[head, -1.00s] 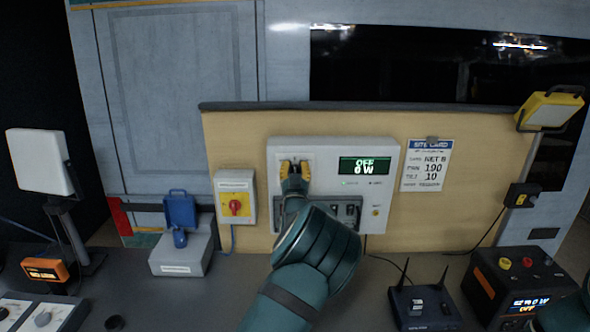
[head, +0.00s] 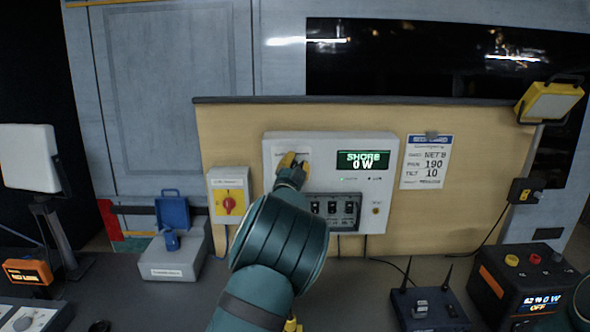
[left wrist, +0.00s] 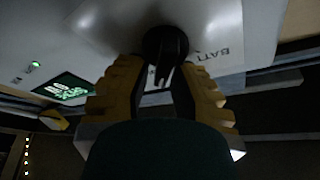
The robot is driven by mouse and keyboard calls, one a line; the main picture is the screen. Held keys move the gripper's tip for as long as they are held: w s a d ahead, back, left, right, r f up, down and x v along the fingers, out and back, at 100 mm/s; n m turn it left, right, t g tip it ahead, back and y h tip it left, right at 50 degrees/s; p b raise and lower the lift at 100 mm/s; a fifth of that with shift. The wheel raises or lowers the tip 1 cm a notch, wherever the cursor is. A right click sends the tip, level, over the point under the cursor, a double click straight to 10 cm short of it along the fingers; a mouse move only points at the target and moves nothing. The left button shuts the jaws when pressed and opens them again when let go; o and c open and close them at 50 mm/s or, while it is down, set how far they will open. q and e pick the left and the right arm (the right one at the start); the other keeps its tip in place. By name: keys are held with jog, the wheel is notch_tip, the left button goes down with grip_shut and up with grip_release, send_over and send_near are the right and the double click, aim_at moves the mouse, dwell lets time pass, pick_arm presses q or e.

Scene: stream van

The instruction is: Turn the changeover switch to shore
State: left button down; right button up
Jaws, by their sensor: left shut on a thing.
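The changeover switch is on a white panel (head: 328,140) on the wooden board. Its black knob (left wrist: 163,45) shows in the left wrist view between my yellow fingers, beside lettering that starts "BATT". My left gripper (head: 292,162) is shut on this knob and hides it in the head view. The panel's green display (head: 363,160) reads "SHORE" and "0 W"; it also shows in the left wrist view (left wrist: 68,89).
A grey box with a red rotary switch (head: 229,203) is left of the panel. Black breakers (head: 332,208) sit below the display. A router (head: 425,308) and a power box (head: 520,285) stand on the counter at right. A site card (head: 427,162) hangs beside the panel.

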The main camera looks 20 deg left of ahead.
pick_arm(q)
jog(key=shift+f+m+g+b, duration=0.3)
jog(key=shift+f+m, duration=0.15)
jog(key=shift+m, duration=0.25)
jog(key=shift+a, duration=0.1)
jog(key=c, duration=0.6)
grip_release()
jog(key=shift+w+r, duration=0.1)
jog(key=shift+r, duration=0.05)
jog(key=shift+r, duration=0.1)
jog(key=v, duration=1.2)
jog(key=shift+a, duration=0.15)
